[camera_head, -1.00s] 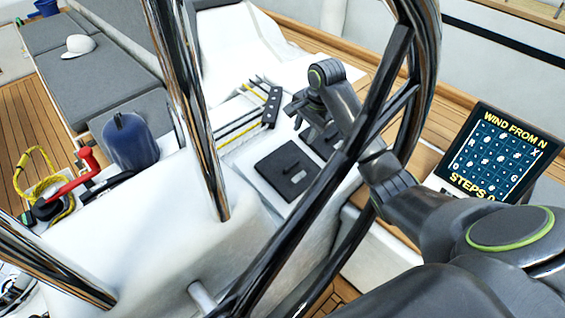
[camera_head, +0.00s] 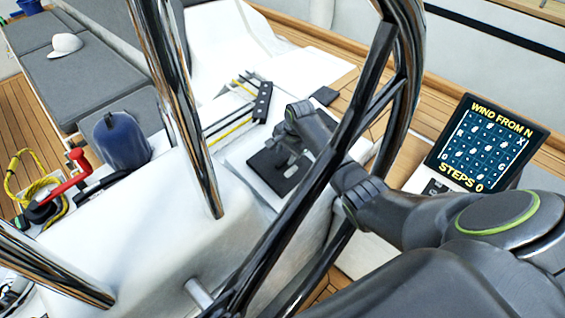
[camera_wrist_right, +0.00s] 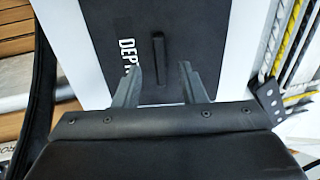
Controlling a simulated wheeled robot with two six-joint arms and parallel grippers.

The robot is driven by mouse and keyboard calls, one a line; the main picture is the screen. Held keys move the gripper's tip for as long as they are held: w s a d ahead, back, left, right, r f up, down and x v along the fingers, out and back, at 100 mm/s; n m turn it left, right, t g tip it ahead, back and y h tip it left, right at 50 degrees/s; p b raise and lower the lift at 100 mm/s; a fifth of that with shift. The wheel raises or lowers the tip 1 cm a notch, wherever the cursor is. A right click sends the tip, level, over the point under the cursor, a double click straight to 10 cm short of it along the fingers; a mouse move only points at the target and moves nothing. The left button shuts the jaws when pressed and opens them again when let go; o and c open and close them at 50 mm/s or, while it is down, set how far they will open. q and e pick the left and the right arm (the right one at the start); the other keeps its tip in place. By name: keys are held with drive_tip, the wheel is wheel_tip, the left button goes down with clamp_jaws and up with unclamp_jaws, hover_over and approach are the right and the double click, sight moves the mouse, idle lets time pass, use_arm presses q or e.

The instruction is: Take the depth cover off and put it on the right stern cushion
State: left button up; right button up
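The depth cover (camera_head: 290,184) is a flat dark plate on the white console, with a raised ridge handle. In the right wrist view the depth cover (camera_wrist_right: 115,20) shows the letters "DEP", the rest hidden by a finger. My right gripper (camera_head: 285,153) is over this cover. In the wrist view its fingers (camera_wrist_right: 160,72) are open, one on each side of the handle (camera_wrist_right: 158,58), with gaps to it. My left gripper is not in view. I cannot identify the right stern cushion in these frames.
The steering wheel (camera_head: 352,142) and steel posts (camera_head: 175,100) stand in front of the console. A display (camera_head: 487,143) is at right. Grey bench cushions (camera_head: 95,88) with a white cap (camera_head: 66,45) lie at left. A small dark plate (camera_head: 325,96) lies behind my arm.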

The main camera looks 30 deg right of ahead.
sight(283, 163)
drive_tip(key=shift+x, duration=1.2)
clamp_jaws()
